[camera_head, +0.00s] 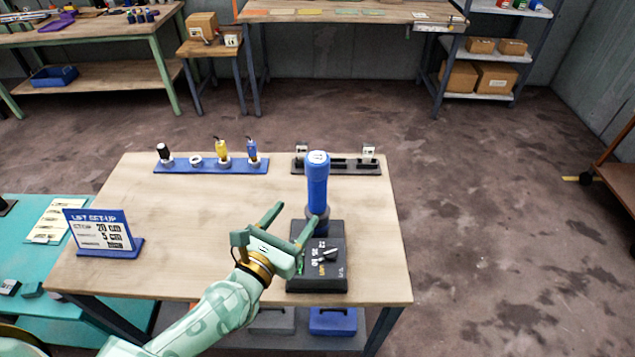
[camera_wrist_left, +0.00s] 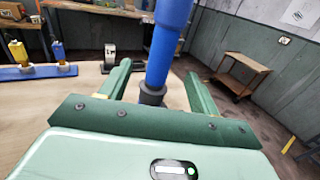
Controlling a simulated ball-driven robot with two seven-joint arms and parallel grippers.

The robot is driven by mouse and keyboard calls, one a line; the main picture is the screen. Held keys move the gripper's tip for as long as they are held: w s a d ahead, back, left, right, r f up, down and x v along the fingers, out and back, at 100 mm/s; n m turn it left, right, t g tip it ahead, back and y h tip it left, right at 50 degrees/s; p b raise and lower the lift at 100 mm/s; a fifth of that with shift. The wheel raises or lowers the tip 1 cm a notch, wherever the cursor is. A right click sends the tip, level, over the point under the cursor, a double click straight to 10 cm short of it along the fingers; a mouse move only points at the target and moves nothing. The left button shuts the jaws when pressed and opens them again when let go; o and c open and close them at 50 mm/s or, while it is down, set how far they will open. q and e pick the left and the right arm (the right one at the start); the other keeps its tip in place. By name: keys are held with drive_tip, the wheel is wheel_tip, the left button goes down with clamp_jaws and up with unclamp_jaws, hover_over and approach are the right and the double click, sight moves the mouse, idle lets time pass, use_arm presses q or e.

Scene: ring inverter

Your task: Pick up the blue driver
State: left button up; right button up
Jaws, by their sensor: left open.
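The blue driver (camera_head: 317,185) stands upright in a dark block at the front right of the wooden table. In the left wrist view it (camera_wrist_left: 168,45) shows as a thick blue cylinder with a dark collar at its lower end. My left gripper (camera_head: 298,213) is open, its fingers pointing at the driver's lower part from the left and front. In the left wrist view the driver's lower end appears between the two fingers (camera_wrist_left: 157,72), with no clear contact; how deep it lies between them I cannot tell. My right gripper is in neither view.
A dark box with a switch (camera_head: 318,270) sits in front of the driver. A blue rack (camera_head: 210,167) with several small tools and a grey rack (camera_head: 336,170) stand at the back. A blue sign (camera_head: 104,235) stands at left. The table's middle is clear.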

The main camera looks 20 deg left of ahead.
sight(313, 194)
use_arm(q)
drive_tip(key=w, duration=0.3)
drive_tip(key=w+d, duration=0.1)
drive_tip(key=w, duration=0.2)
drive_tip(key=w+d, duration=0.1)
drive_tip(key=w, duration=0.2)
drive_tip(key=shift+w+d, duration=0.2)
drive_tip(key=shift+w, duration=0.2)
drive_tip(key=c, duration=1.2)
